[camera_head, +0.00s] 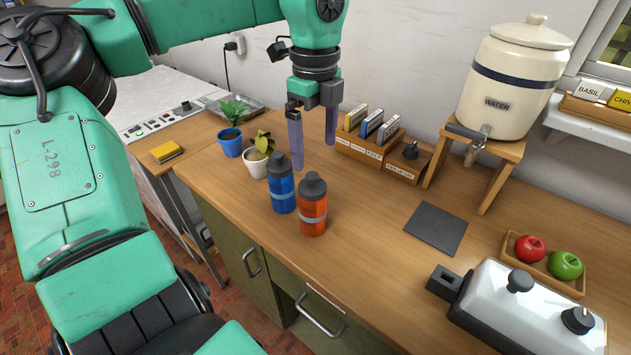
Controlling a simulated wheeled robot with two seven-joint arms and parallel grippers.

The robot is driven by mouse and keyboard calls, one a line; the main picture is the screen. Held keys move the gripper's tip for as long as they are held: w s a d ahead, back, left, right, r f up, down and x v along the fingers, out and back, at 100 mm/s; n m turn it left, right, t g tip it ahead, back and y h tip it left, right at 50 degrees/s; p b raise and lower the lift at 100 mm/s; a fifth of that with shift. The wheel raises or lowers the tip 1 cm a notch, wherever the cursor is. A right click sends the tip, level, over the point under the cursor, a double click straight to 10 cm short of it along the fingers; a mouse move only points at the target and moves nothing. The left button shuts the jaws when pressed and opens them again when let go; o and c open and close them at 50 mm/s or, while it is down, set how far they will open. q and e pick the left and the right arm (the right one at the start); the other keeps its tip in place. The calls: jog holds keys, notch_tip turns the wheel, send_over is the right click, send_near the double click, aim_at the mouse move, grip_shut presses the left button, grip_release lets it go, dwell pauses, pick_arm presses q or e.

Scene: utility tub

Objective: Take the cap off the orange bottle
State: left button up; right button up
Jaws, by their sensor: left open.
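The orange bottle (313,214) stands upright on the wooden counter, with a grey band around its middle. Its dark grey cap (313,185) sits on top. A blue bottle (282,192) with a similar dark cap stands just to its left and slightly behind. My left gripper (313,155) points down from above, behind the two bottles. Its two purplish fingers are spread apart with nothing between them. It touches neither bottle as far as I can see. My right gripper is not in view.
Potted plants in blue (230,142) and white (255,163) pots stand left of the gripper. A wooden card box (368,152) is behind right. A dark mat (436,228), fruit tray (574,285), white appliance (530,310) and water crock (512,85) are right. Counter right of the orange bottle is clear.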

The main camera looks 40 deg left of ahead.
aim_at(312, 175)
pick_arm(q)
jog(key=f, duration=0.2)
jog(key=f+p, duration=0.1)
jog(key=f, duration=0.1)
jog(key=f+p, duration=0.1)
jog(key=f, duration=0.1)
jog(key=shift+s+a+f, duration=0.1)
jog(key=shift+a+f, duration=0.15)
jog(key=shift+f, duration=0.1)
jog(key=shift+a+f, duration=0.15)
jog(key=shift+f, duration=0.25)
jog(key=c, duration=1.3)
jog(key=shift+r, duration=0.1)
jog(key=shift+c, duration=0.2)
